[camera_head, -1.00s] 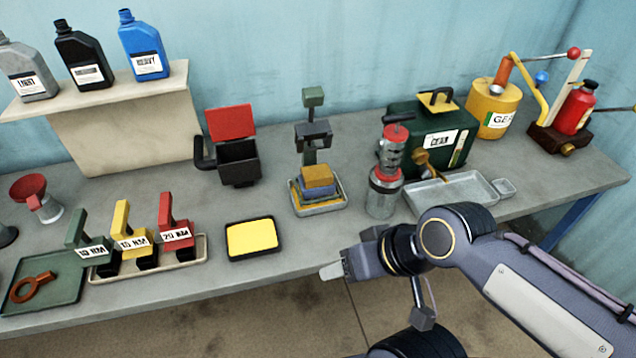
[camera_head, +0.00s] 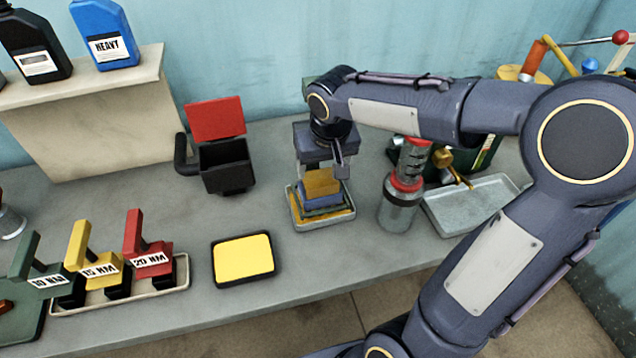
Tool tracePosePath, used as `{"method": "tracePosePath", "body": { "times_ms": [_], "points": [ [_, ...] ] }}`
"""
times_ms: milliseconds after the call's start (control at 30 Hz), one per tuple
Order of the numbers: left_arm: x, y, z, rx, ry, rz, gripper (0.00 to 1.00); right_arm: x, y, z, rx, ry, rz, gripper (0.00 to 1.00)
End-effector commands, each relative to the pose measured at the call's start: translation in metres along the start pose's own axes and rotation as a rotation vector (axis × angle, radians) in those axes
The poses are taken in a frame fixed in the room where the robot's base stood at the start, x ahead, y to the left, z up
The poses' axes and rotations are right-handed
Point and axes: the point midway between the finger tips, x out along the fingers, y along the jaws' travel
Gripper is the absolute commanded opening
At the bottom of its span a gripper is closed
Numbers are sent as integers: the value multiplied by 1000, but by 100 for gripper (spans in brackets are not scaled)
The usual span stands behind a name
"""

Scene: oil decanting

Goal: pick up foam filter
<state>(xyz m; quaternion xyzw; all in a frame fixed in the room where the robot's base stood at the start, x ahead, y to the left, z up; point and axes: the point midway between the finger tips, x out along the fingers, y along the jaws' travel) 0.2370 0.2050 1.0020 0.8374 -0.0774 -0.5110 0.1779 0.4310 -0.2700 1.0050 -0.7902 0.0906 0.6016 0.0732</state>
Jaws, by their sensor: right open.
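A stack of foam-like blocks, an orange one (camera_head: 322,182) on top of a blue one (camera_head: 321,199), sits in a shallow tray (camera_head: 322,223) at mid-table. I cannot tell for sure which block is the foam filter. My right gripper (camera_head: 322,168) points down just above the orange block, with its fingers apart. No block is lifted. The gripper and wrist hide most of the stand behind the stack. My left gripper is not in view.
A grey and red pump bottle (camera_head: 402,200) stands close right of the stack, beside a metal tray (camera_head: 468,208). A black box with a red lid (camera_head: 226,165) stands left. A yellow pad in a black frame (camera_head: 244,258) lies in front. Labelled handles (camera_head: 148,260) stand further left.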

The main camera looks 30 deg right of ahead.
Motion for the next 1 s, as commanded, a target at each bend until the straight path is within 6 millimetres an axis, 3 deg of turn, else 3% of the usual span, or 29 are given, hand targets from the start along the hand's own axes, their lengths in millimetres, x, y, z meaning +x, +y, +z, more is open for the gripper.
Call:
{"method": "tracePosePath", "body": {
  "times_ms": [367, 600, 933, 1000],
  "points": [
    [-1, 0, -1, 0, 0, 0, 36, 39, 2, -7, 2, -5, 9, 71],
    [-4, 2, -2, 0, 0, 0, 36, 74, 5, -12, 0, -5, 7, 71],
    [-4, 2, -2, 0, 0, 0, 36, 82, 5, -12, 1, -1, 6, 71],
    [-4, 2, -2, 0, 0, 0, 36, 82, 5, -12, 1, -1, 6, 62]
  ]
}}
